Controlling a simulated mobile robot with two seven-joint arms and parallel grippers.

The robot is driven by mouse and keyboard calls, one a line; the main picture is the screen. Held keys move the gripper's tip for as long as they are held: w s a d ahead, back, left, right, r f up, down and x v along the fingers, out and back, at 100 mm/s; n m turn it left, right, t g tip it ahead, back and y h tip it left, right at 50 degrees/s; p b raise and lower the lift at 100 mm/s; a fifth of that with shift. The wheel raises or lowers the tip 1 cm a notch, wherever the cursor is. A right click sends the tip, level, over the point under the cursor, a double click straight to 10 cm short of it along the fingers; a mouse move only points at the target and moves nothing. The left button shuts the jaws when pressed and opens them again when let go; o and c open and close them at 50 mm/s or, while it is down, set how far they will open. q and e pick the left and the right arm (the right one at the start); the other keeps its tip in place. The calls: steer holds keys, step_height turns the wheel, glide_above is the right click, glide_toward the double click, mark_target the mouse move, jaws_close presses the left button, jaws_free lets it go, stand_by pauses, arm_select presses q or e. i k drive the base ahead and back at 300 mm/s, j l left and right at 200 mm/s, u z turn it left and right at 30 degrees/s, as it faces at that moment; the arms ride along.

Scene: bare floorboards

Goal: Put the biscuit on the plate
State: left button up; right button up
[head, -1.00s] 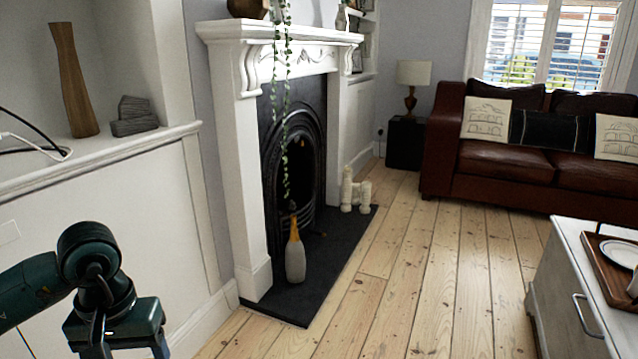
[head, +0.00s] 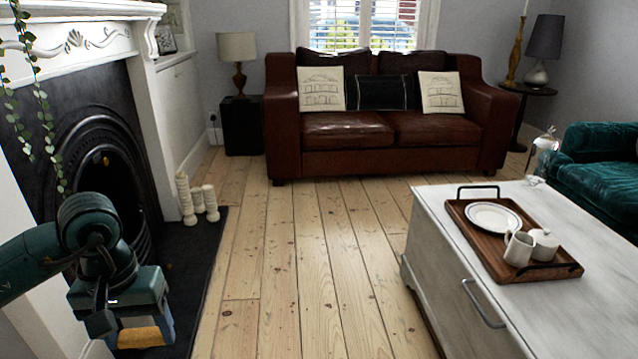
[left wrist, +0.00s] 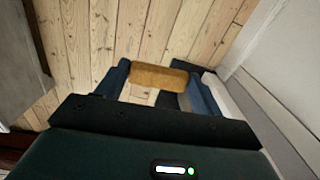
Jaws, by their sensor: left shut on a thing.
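My left gripper (head: 143,328) is at the lower left of the head view, shut on a tan, oblong biscuit (head: 147,337). In the left wrist view the biscuit (left wrist: 159,77) lies crosswise between the two fingers, held above the floorboards. The white round plate (head: 493,218) lies on a brown wooden tray (head: 562,268) at the right of the head view. The plate looks empty. The gripper and biscuit are well apart from it, to its left. My right gripper is not in view.
The tray stands on a white coffee table (head: 440,222) and also bears a jug (head: 518,249) and a lidded white pot (head: 543,245). Bare floorboards (head: 310,260) lie open between table and fireplace (head: 100,150). A brown sofa (head: 390,130) stands behind, a green armchair (head: 600,165) at right.

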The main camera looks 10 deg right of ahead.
mark_target(493, 219)
steer(key=i+z, duration=0.2)
steer(key=i, duration=0.5)
steer(key=i+z, duration=0.25)
steer(key=i, duration=0.4)
steer(key=i+j+z, duration=0.25)
steer(key=i, duration=1.15)
steer(key=i+z, duration=0.3)
steer(key=i, duration=0.15)
steer(key=i+j+z, duration=0.15)
steer(key=i+z, duration=0.15)
steer(key=i, duration=0.15)
steer(key=z, duration=3)
